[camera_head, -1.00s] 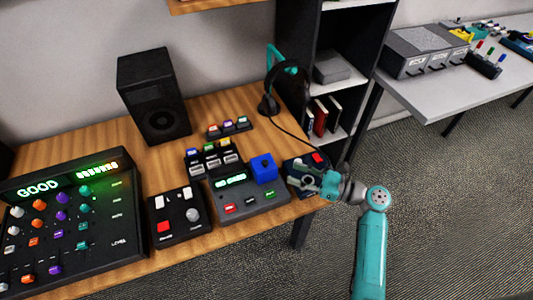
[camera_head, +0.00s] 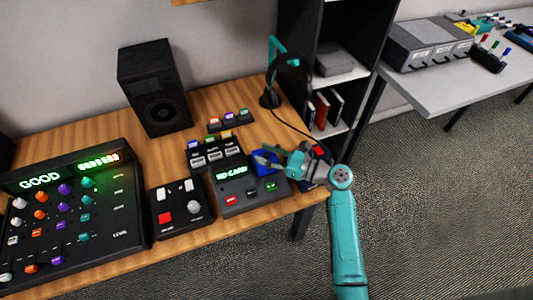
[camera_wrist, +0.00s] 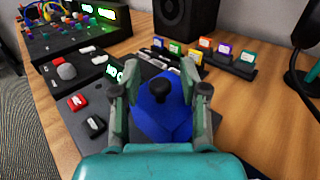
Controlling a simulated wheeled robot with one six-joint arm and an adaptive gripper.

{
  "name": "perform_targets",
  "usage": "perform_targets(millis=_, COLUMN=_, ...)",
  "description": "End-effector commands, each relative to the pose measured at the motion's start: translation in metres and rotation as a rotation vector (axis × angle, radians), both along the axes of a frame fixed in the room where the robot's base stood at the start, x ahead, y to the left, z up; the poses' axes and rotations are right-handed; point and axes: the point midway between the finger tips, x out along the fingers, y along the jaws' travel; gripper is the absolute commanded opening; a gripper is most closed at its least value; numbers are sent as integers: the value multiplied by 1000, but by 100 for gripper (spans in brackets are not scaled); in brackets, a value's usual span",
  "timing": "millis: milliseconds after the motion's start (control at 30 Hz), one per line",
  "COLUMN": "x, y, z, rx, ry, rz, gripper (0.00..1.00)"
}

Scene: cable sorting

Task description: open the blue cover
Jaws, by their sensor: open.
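The blue cover (camera_head: 263,166) sits on the right part of a dark device (camera_head: 228,192) with a green "NO CARD" display. In the wrist view the blue cover (camera_wrist: 160,108) is straight ahead, with a round black knob on it. My gripper (camera_head: 267,158) is open at the cover, and in the head view it hides part of it. In the wrist view the fingers of my gripper (camera_wrist: 159,92) stand to the left and right of the cover. I cannot tell whether they touch it. The cover looks closed.
A box with a red switch and a grey knob (camera_head: 180,207) stands left of the device. Behind are a rack with several slots (camera_head: 213,153), small coloured labelled blocks (camera_head: 229,120) and a speaker (camera_head: 153,88). A headphone stand (camera_head: 279,75) is at the back right.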

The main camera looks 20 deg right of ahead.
Motion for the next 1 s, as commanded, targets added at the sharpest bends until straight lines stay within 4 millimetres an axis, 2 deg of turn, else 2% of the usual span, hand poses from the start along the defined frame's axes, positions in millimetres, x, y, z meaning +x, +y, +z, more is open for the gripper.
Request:
perform_targets(millis=200, x=0, y=0, z=0, rx=0, ry=0, rz=0, gripper=44)
perform_targets(millis=233, x=0, y=0, z=0, rx=0, ry=0, rz=0, gripper=39)
perform_targets(millis=400, x=0, y=0, z=0, rx=0, ry=0, rz=-1, gripper=0)
perform_targets(millis=767, x=1, y=0, z=1, rx=1, ry=12, rz=0, gripper=0)
perform_targets(millis=1000, x=10, y=0, z=6, rx=-1, ry=103, rz=-1, gripper=0)
